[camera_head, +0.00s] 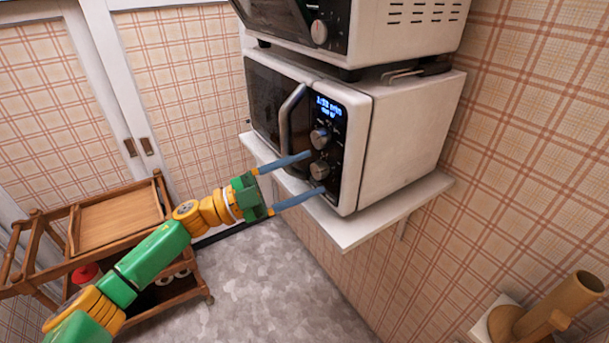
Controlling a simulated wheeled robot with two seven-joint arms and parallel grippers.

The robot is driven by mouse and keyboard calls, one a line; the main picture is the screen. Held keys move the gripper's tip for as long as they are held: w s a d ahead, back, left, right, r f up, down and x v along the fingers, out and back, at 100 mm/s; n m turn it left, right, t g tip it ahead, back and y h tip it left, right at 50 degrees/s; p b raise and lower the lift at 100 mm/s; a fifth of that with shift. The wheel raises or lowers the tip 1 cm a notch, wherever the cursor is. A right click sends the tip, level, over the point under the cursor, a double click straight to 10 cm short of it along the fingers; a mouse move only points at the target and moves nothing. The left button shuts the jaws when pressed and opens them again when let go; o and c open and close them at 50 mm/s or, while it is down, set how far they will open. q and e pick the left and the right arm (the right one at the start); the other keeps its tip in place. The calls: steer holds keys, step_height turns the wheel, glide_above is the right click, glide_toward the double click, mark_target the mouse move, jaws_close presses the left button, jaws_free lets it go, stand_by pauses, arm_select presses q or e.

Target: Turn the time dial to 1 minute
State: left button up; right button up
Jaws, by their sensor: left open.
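A white microwave (405,135) with a black front stands on a white wall shelf (385,217). Its control panel has a lit blue display (329,106) whose text is too small to read surely. Below the display are an upper dial (320,138) and a lower dial (319,169), both silver; I cannot read which one is the time dial. My left gripper (315,172) is open, with its two blue fingers reaching to the panel on either side of the lower dial. Whether they touch the panel I cannot tell. My right gripper is not in view.
Another appliance (400,25) with a dial sits on top of the microwave. The microwave's door handle (292,117) is just left of the panel. A wooden cart (120,225) stands at the left, and a brown post on a base (560,305) at the lower right.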

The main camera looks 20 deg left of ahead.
arm_select(q)
steer(key=b+v, duration=0.2)
steer(key=v, duration=0.4)
steer(key=shift+a+b, duration=0.25)
steer(key=shift+b, duration=0.1)
steer(key=shift+s+f, duration=0.1)
steer(key=shift+s, duration=0.05)
